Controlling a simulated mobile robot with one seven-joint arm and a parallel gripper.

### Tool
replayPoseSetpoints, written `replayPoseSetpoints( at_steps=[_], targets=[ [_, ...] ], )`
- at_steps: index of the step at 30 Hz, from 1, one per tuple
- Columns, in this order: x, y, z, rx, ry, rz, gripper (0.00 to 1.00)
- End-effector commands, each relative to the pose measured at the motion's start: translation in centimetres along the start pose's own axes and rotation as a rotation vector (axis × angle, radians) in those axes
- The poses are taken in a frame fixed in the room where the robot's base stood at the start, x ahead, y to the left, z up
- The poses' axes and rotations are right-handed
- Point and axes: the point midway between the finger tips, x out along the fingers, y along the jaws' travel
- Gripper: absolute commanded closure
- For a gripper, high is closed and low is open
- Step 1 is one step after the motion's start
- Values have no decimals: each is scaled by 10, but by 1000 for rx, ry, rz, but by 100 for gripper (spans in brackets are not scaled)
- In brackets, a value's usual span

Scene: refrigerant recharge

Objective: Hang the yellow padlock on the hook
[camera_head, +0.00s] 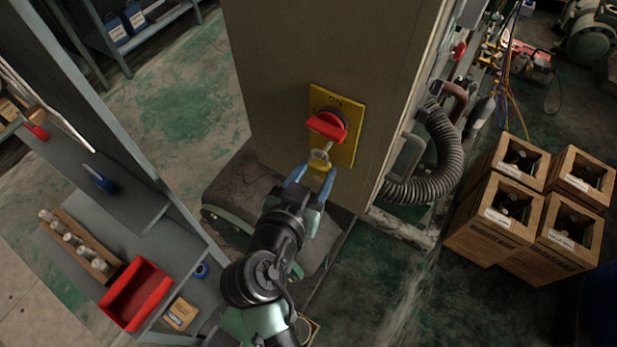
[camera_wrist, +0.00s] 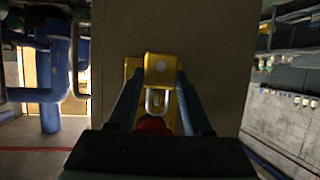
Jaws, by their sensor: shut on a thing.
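The yellow padlock (camera_head: 319,160) is held between the blue fingers of my gripper (camera_head: 315,169). Its metal shackle points up toward the red rotary switch (camera_head: 328,124) on the yellow "ON" plate (camera_head: 347,149). In the wrist view, the padlock body (camera_wrist: 159,69) sits between my fingertips (camera_wrist: 160,74), with the shackle in front of the red switch (camera_wrist: 152,123). The shackle overlaps the switch area in both views; I cannot tell whether they touch. I cannot clearly make out a hook.
The plate is on a tall beige cabinet (camera_head: 290,60). A corrugated hose (camera_head: 446,150) and a grey handle (camera_head: 405,162) are at its right. A shelf with a red bin (camera_head: 136,294) stands at the left.

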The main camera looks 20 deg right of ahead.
Motion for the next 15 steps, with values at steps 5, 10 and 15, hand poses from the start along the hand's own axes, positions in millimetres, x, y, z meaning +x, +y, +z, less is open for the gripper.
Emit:
replayPoseSetpoints(
  at_steps=[5, 10, 15],
  targets=[
    [11, 2, -7, 1, 2, 1, 95],
    [20, 4, -2, 1, 1, 0, 95],
    [22, 4, 2, 0, 1, 1, 95]
  ],
)
